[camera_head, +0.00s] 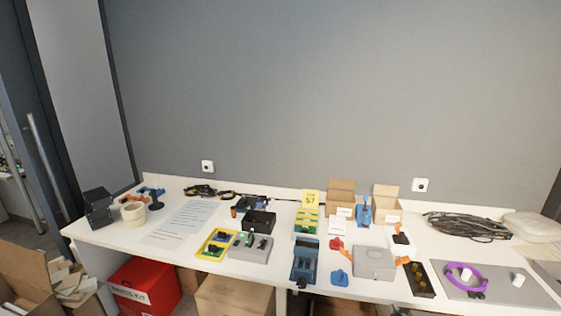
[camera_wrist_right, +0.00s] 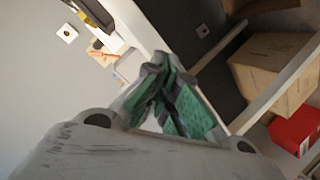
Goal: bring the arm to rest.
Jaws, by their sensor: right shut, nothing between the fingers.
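My right gripper (camera_wrist_right: 163,75) shows in the right wrist view, its green-padded fingers together at the tips with nothing between them. Beyond it in that tilted view are the white table edge (camera_wrist_right: 145,32) and the space under the table. The gripper appears apart from the table and touches nothing that I can see. I cannot make out either gripper with certainty in the head view, and my left gripper is not seen.
The white table (camera_head: 110,236) holds many items, among them a yellow tray (camera_head: 203,252), a grey box (camera_head: 374,262), small open cartons (camera_head: 341,193) and a purple ring (camera_head: 480,276). Below stand a red box (camera_head: 146,284) and a cardboard box (camera_head: 232,298). Open air lies above the table.

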